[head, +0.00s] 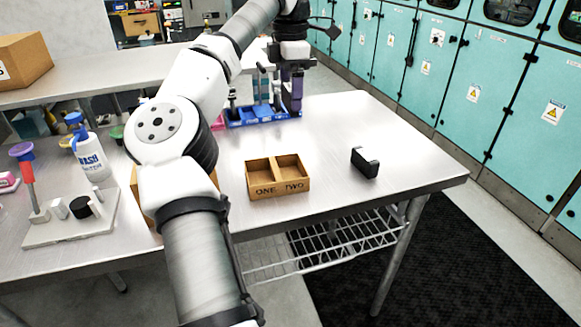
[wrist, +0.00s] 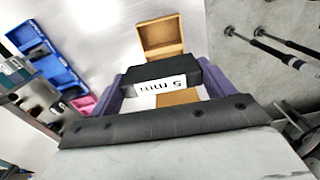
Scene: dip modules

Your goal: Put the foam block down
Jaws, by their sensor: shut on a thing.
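The foam block (wrist: 160,76) is black with a white label reading "5 mm". In the wrist view it sits between the purple fingers of my gripper (wrist: 163,84), which is shut on it. In the head view my gripper (head: 291,104) points down at the back of the table, beside the blue tray. The held block cannot be made out there. It covers part of the wooden two-compartment box in the wrist view, so the gap beneath it is hard to judge.
The wooden box (head: 278,192), marked ONE and TWO, looks empty. A small black object (head: 364,162) stands to its right on the table (head: 400,130). The blue tray (head: 238,123) holds upright items. A white bottle (head: 91,155) stands left. Clear tabletop lies right.

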